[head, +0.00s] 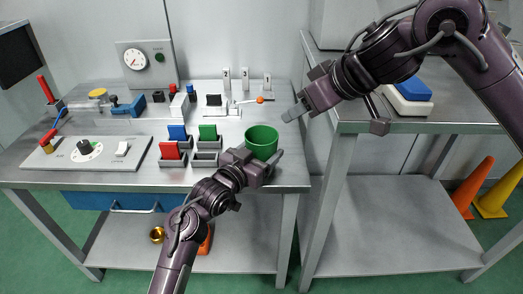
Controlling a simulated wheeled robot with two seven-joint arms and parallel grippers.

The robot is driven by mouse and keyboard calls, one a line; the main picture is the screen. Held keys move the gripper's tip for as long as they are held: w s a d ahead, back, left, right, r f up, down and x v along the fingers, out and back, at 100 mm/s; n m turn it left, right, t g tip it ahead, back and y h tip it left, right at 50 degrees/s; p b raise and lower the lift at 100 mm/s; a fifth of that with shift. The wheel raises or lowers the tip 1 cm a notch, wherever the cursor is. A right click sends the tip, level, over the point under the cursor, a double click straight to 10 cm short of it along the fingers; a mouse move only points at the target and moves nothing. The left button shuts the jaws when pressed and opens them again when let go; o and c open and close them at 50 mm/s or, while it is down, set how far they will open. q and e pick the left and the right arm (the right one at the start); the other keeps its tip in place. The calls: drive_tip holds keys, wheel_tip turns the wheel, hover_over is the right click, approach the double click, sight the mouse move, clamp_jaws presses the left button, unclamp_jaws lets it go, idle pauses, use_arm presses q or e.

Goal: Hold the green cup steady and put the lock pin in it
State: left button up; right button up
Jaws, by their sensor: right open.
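The green cup (262,136) stands upright and open-topped near the right front of the left workbench. My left gripper (259,159) is at its near side, with a finger at each side of the cup, and appears shut on it. The cup's lower front is partly hidden by the gripper. A thin pin with an orange ball end (260,99), which looks like the lock pin, lies behind the cup, near the numbered plates. My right gripper (336,119) is open and empty, above and to the right of the cup, over the gap between the benches.
Red, blue and green blocks in holders (207,133) stand left of the cup. A control panel (88,153) lies at the left front. Numbered plates (246,80) stand at the back. A blue-and-white box (408,96) sits on the right bench, beside my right arm.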

use_arm(q)
drive_tip(key=o, duration=1)
drive_tip(key=shift+o, duration=0.2)
